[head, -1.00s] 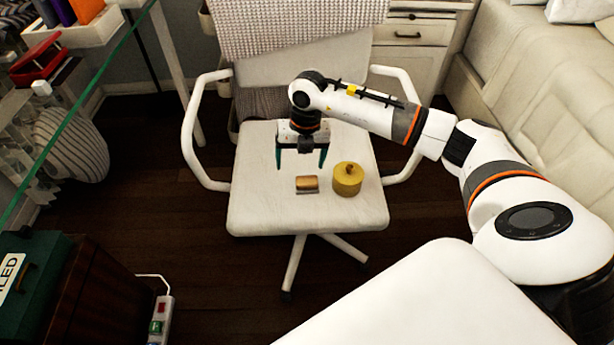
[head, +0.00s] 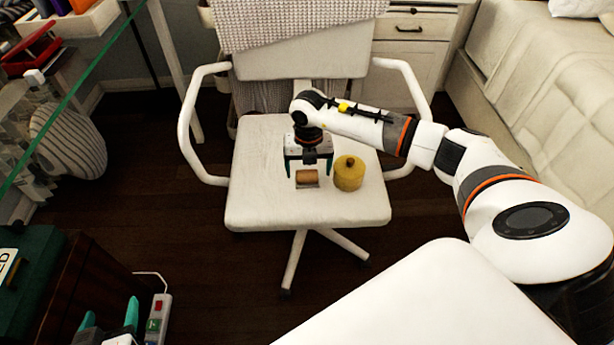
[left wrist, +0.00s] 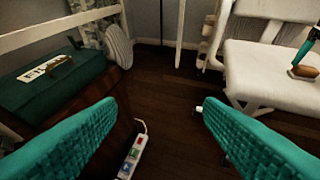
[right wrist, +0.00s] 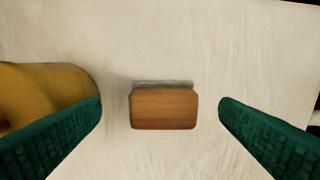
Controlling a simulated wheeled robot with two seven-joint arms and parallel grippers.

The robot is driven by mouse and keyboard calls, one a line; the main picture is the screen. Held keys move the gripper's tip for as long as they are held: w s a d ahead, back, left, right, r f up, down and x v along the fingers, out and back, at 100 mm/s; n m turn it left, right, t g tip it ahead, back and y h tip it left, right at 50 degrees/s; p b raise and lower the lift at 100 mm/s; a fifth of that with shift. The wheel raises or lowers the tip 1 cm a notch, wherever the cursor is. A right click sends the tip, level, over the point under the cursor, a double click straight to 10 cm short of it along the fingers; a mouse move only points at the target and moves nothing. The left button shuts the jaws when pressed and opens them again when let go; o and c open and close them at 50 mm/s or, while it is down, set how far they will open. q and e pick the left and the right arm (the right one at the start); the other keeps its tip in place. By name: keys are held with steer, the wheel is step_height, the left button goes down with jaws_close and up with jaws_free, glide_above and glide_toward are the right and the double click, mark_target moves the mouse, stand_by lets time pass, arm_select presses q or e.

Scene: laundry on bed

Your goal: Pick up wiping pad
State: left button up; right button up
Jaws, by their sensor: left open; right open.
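The wiping pad (head: 307,178), a small block with a brown wooden top and a grey edge, lies on the white chair seat (head: 262,200). In the right wrist view the wiping pad (right wrist: 164,108) sits between the open fingers, apart from both. My right gripper (head: 303,172) points down just above and behind it, open and empty. My left gripper (head: 110,315) is at the bottom left of the head view, far from the pad. In the left wrist view the left gripper (left wrist: 160,115) is open and empty, with the pad (left wrist: 303,72) at the right edge.
A yellow round lidded container (head: 348,174) stands on the seat close to the pad's right; it shows at the left of the right wrist view (right wrist: 45,90). Chair armrests (head: 190,130) flank the seat. A power strip (head: 158,318) lies on the floor by a green box (head: 40,270).

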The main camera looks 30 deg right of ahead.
mark_target(307, 175)
steer(key=f, duration=0.3)
steer(key=shift+w+a+b, duration=0.1)
steer(key=shift+w+b, duration=0.1)
steer(key=shift+b, duration=0.2)
steer(key=shift+f, duration=0.25)
arm_select(q)
steer(key=w+r+t, duration=0.1)
steer(key=r, duration=0.1)
steer(key=w+d+r+t+h, duration=0.1)
steer(key=r+t, duration=0.1)
steer(key=shift+w+d+r, duration=0.1)
steer(key=shift+w+d, duration=0.05)
steer(key=shift+w, duration=0.05)
arm_select(e)
steer(key=c, duration=1.1)
